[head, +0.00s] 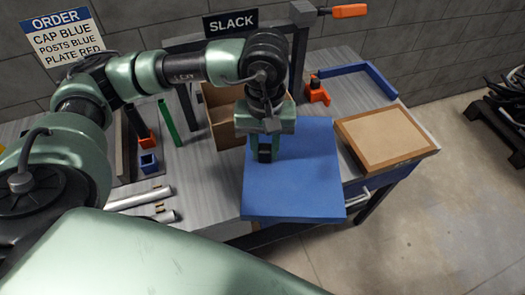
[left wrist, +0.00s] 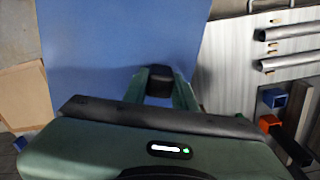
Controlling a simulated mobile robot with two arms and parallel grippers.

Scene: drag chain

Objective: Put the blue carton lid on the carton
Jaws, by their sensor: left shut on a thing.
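The blue carton lid (head: 292,188) is a flat blue panel in the middle of the head view, and it fills much of the left wrist view (left wrist: 120,40). My left gripper (head: 265,152) points down onto the lid and is shut on a dark knob (left wrist: 158,85) on it. The lid overhangs the table's front edge. An open brown carton (head: 222,118) stands behind and to the left of the lid, partly hidden by my left arm and gripper. My right gripper is not in view.
A brown-framed tan panel (head: 385,137) lies right of the lid. Behind it are a blue angled bar (head: 360,72) and an orange clamp (head: 317,95). Silver tubes (head: 142,197) and a small blue socket (head: 149,163) lie at left.

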